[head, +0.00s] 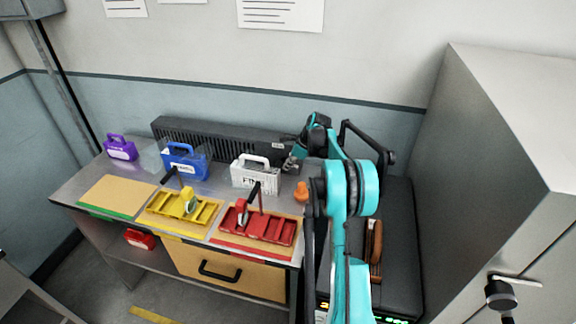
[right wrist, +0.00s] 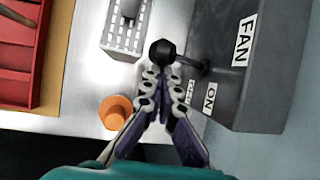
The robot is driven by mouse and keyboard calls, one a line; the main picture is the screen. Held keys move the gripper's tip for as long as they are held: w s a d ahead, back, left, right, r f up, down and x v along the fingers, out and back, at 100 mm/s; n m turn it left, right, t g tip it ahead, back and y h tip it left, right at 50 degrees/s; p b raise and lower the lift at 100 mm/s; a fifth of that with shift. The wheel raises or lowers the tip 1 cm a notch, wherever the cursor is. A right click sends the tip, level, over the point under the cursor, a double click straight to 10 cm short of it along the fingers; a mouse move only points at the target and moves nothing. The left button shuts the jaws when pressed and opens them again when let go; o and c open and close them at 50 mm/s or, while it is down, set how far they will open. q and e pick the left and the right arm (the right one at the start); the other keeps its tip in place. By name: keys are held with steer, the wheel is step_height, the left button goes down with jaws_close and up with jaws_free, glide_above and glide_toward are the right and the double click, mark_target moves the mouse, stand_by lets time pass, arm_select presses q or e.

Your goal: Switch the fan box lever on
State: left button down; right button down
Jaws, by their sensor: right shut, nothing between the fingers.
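The fan box (right wrist: 240,70) is a dark grey block with a FAN label and an ON label in the right wrist view. In the head view the dark box (head: 270,151) stands at the back of the bench. Its lever (right wrist: 165,52) has a black ball knob and sticks out to the left of the box. My right gripper (right wrist: 161,76) is shut and empty, its fingertips right at the knob; I cannot tell whether they touch it. A second small label beside ON is partly hidden by the fingers. In the head view my right gripper (head: 292,163) is beside the box. My left gripper is not in view.
An orange knob (right wrist: 116,112) stands on the bench near the gripper, and it also shows in the head view (head: 301,193). A white case (head: 256,178), a blue case (head: 184,163) and a red tray (head: 285,232) are to the left. A tall grey cabinet (head: 490,150) is at right.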

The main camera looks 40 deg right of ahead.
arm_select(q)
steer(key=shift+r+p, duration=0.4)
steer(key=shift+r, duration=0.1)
arm_select(e)
steer(key=shift+r, duration=0.75)
